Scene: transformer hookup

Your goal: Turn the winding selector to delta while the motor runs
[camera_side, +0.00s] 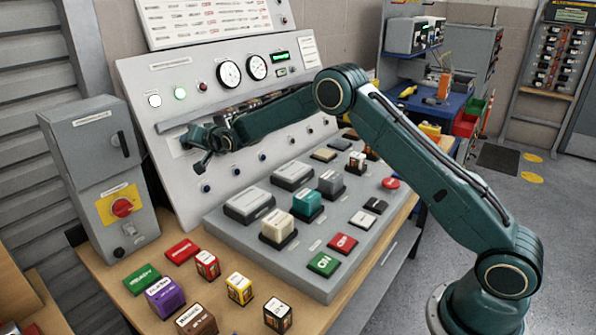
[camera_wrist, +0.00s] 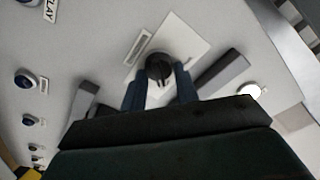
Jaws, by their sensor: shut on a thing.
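The winding selector, a round black knob (camera_wrist: 159,68) on a white square plate (camera_wrist: 188,45), is on the upright grey panel. In the wrist view my gripper (camera_wrist: 160,82) has one finger on each side of the knob and is shut on it. In the side view my gripper (camera_side: 203,153) is at the left part of the panel, and the arm and fingers hide most of the knob. The plate's markings are not readable, so I cannot tell the knob's setting. No motor is recognisable.
The panel (camera_side: 150,75) carries white, green and red lamps, two dials (camera_side: 229,75) and a green display (camera_side: 281,57). Below, a grey sloping desk (camera_side: 225,240) holds several coloured blocks. A grey switch box (camera_side: 85,150) with a red knob stands left. Several loose blocks lie in front.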

